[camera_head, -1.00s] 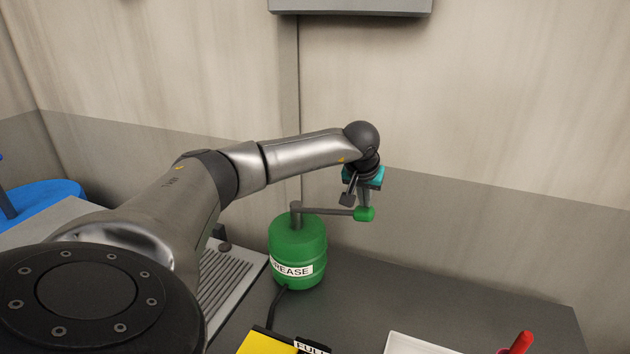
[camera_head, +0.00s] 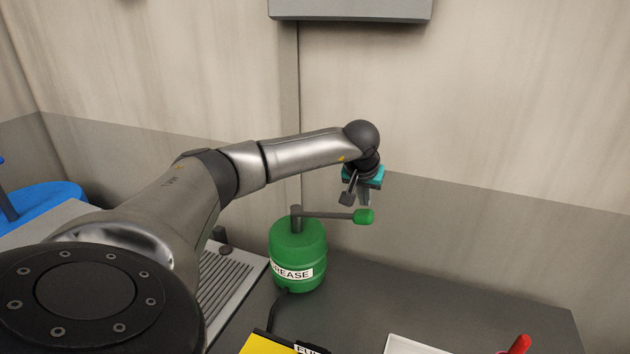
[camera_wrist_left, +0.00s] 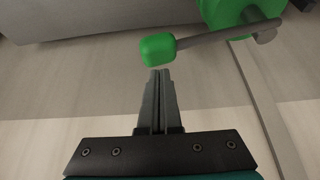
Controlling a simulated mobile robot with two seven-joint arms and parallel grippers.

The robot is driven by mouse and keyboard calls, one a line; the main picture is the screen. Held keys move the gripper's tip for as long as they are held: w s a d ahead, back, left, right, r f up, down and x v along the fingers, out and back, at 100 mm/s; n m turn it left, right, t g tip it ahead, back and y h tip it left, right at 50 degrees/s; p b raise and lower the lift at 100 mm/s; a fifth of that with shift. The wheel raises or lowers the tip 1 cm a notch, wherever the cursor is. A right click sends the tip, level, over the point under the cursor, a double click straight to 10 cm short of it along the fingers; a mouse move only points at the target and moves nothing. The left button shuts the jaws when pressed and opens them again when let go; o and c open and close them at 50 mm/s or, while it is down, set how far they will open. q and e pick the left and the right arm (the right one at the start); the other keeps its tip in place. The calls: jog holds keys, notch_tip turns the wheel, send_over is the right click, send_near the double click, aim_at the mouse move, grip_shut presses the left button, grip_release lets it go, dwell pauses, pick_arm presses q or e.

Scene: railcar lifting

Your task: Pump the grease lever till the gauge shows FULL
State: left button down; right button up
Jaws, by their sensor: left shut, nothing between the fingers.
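The green grease pump (camera_head: 298,250) stands on the dark bench, with a label whose visible part reads "REASE". Its grey lever (camera_head: 328,215) runs nearly level to the right from a short post and ends in a green knob (camera_head: 364,217). My left gripper (camera_head: 366,204) is shut and empty, pointing down just above the knob. In the left wrist view, the shut fingertips (camera_wrist_left: 160,72) lie close to the knob (camera_wrist_left: 157,49); I cannot tell if they touch. A "FULL" sign (camera_head: 311,349) is cut off at the bottom edge; no gauge reading shows. My right gripper is out of view.
A yellow box (camera_head: 263,343) and a white tray (camera_head: 412,345) stand at the front edge of view, with a red handle (camera_head: 518,344) to the right. A ribbed grey plate (camera_head: 226,282) lies left of the pump. The wall is close behind; the bench right of the pump is clear.

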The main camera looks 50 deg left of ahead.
pick_arm(q)
jog(key=shift+r+p, duration=0.4)
jog(key=shift+r, duration=2.1)
jog(key=shift+d, duration=0.1)
